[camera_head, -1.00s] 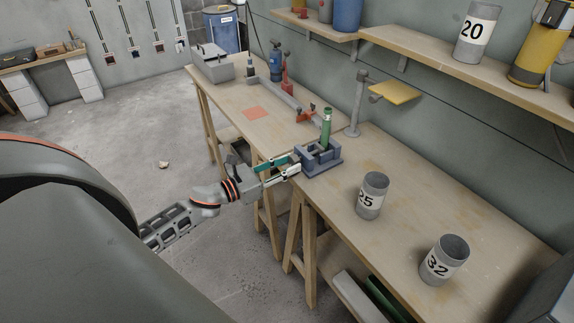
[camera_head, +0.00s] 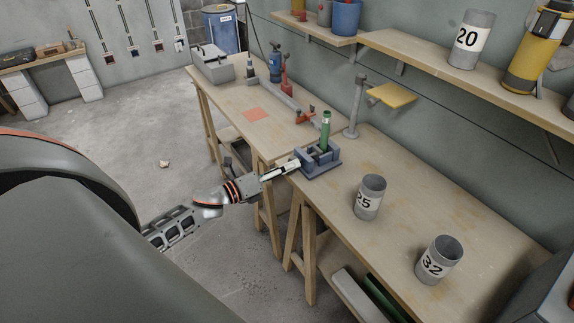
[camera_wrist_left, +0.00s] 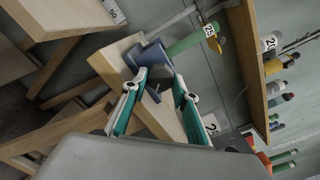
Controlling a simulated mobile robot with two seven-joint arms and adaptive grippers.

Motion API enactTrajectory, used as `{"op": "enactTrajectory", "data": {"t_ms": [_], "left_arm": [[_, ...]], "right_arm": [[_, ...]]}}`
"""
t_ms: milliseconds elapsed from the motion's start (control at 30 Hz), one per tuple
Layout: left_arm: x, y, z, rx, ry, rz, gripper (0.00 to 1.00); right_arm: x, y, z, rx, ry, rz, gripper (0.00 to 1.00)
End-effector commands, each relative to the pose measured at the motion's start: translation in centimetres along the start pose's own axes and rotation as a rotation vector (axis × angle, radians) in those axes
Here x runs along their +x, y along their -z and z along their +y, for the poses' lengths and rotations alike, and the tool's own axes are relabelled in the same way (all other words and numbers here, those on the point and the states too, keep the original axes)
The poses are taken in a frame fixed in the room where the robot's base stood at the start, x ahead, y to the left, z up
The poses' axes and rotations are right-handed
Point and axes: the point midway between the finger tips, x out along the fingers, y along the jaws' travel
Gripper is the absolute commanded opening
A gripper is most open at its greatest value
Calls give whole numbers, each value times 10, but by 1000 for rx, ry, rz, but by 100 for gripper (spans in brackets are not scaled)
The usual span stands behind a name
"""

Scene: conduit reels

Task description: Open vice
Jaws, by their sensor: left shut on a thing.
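The blue-grey vice (camera_head: 329,168) sits at the front edge of the workbench, left of the middle. A green tube (camera_head: 326,132) stands upright in it between its jaws. My left gripper (camera_head: 296,164) is at the front of the vice, shut on the vice handle, which the fingers mostly hide in the head view. In the left wrist view, the teal fingers (camera_wrist_left: 159,82) lie either side of the handle, with the vice (camera_wrist_left: 155,54) and the green tube (camera_wrist_left: 183,45) just beyond. My right gripper is not in view.
Two grey cups, marked 25 (camera_head: 369,198) and 32 (camera_head: 440,260), stand on the bench to the right. A grey post with a yellow plate (camera_head: 392,95) rises behind the vice. A wall shelf (camera_head: 460,84) runs above the bench. The bench around the cups is mostly clear.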

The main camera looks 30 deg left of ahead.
Motion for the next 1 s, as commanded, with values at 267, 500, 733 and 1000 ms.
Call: {"op": "enactTrajectory", "data": {"t_ms": [267,500,733,1000], "left_arm": [[0,-2,-2,-262,1,-1,7],[0,-3,-3,-490,0,-1,7],[0,-3,-3,-708,1,-1,7],[0,-4,-3,-965,0,-1,7]], "right_arm": [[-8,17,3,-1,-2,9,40],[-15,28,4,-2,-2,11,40],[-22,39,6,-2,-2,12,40],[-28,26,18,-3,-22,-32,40]]}}
